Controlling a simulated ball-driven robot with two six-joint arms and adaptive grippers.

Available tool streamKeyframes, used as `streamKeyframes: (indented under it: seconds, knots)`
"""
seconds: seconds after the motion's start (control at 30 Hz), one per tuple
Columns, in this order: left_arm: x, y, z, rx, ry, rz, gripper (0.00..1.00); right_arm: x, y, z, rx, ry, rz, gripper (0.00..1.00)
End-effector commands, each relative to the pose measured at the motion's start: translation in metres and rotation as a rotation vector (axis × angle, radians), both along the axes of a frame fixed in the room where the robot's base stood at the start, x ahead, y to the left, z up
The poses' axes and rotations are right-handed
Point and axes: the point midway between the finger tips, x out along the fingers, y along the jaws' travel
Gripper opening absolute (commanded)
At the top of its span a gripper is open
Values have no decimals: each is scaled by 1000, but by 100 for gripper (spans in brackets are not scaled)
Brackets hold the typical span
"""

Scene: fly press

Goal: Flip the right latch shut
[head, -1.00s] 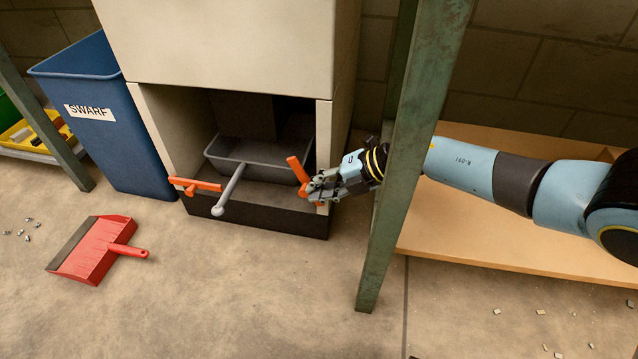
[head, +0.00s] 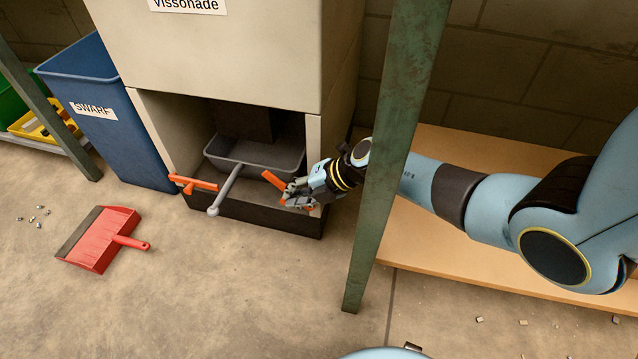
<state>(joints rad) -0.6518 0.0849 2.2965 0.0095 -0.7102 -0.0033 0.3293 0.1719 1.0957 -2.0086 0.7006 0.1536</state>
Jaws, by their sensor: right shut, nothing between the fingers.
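The right latch (head: 272,180) is an orange lever at the right front of the press opening. It slants up to the left, and part of it is hidden behind my right gripper. My right gripper (head: 291,196) is shut with nothing held, at the latch and seemingly against it; exact contact is hard to tell. The left latch (head: 194,184) is an orange bar lying nearly level across the left front of the opening. Between them a grey tray (head: 255,165) with a long grey handle (head: 226,190) sits in the opening. My left gripper is not in view.
A green post (head: 385,150) stands in front of my right arm. A blue SWARF bin (head: 105,140) stands left of the press (head: 220,60). A red dustpan (head: 98,238) lies on the floor at left. A wooden board (head: 450,240) lies behind the post. The floor before the press is clear.

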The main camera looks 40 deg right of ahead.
Motion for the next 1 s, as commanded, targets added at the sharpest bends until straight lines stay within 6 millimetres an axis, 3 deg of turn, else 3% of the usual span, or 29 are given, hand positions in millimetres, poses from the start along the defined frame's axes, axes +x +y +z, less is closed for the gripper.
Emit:
streamKeyframes:
  seconds: [1.0]
  knots:
    - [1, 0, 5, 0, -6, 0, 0, -12, -11, -1, 0, 0, -1, 0]
